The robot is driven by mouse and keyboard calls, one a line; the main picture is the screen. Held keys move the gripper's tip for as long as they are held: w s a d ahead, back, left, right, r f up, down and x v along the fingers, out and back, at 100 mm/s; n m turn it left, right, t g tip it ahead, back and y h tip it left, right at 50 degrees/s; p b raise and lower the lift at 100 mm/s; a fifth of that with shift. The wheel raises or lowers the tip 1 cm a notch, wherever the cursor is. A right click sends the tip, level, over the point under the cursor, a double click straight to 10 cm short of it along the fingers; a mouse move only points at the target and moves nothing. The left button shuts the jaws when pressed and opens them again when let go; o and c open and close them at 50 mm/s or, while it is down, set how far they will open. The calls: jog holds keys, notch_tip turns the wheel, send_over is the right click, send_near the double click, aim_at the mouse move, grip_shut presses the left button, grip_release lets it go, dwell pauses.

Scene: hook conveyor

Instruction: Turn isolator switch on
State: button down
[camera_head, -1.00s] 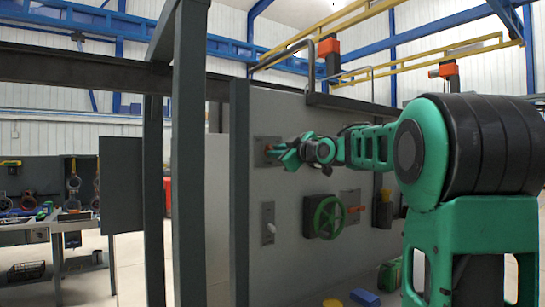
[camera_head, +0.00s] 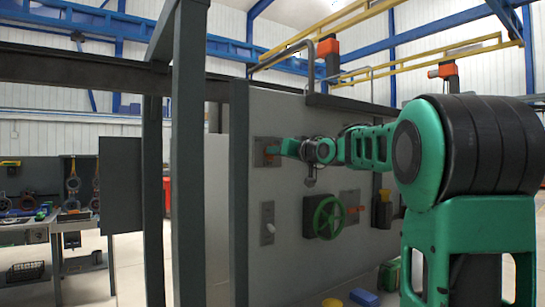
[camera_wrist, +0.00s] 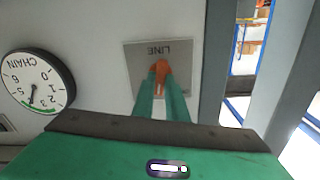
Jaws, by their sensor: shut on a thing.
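A grey plate marked LINE (camera_wrist: 134,57) is fixed to the pale wall panel and shows upside down in the wrist view. Its orange switch handle (camera_wrist: 161,69) sits between the tips of my green gripper (camera_wrist: 161,84). The fingers are shut on the handle. In the head view the same plate (camera_head: 260,159) is at the panel's left part, with a bit of the orange handle (camera_head: 271,150) showing at the tips of my gripper (camera_head: 281,148). Part of the handle is hidden by the fingers.
Below on the panel are a plate with a pale lever (camera_head: 268,228), a green handwheel (camera_head: 328,217) and another plate with an orange handle (camera_head: 355,209). A CHAIN gauge (camera_wrist: 38,82) is left in the wrist view. Dark posts (camera_head: 190,160) stand in front, left of the panel.

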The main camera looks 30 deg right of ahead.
jog(key=m, duration=0.6)
jog(key=shift+d+f, duration=0.1)
jog(key=shift+f, duration=0.2)
jog(key=shift+m, duration=0.3)
jog(key=c, duration=1.8)
grip_release()
jog(key=shift+o, duration=0.2)
jog(key=shift+r, duration=0.1)
jog(key=s, duration=1)
jog(key=shift+s+d, duration=0.15)
jog(key=shift+s, duration=0.2)
